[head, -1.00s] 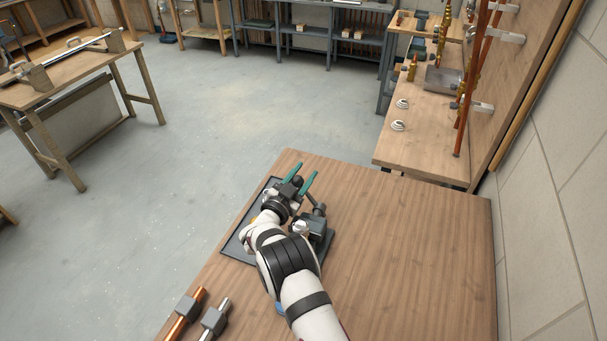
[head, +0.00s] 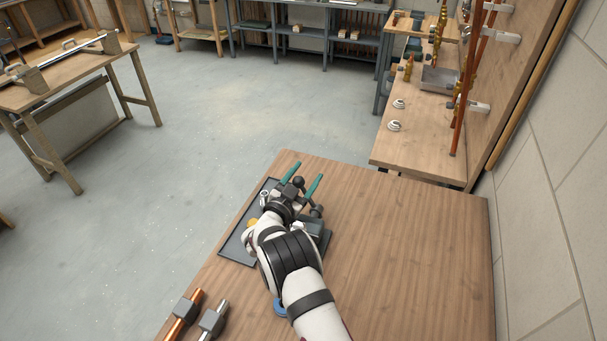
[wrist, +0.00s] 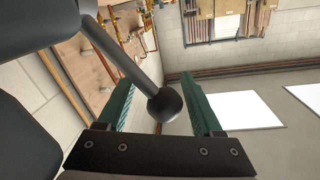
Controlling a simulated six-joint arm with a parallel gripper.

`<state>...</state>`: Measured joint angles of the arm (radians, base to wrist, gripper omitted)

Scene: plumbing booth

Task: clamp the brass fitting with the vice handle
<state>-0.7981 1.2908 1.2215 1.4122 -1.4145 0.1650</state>
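My gripper (head: 310,170) has two teal fingers. In the wrist view its fingers (wrist: 157,82) stand apart, one on each side of the ball, with gaps visible. I cannot make out a brass fitting in the vice, as the jaws are hidden. A small yellow piece (head: 252,223) shows at the tray, partly covered by my arm.
The dark tray (head: 232,247) lies along the bench's left edge. A copper pipe piece (head: 183,312) and a silver one (head: 213,319) lie at the front left. The bench top (head: 410,250) is clear on the right. A wall with pipes rises beyond.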

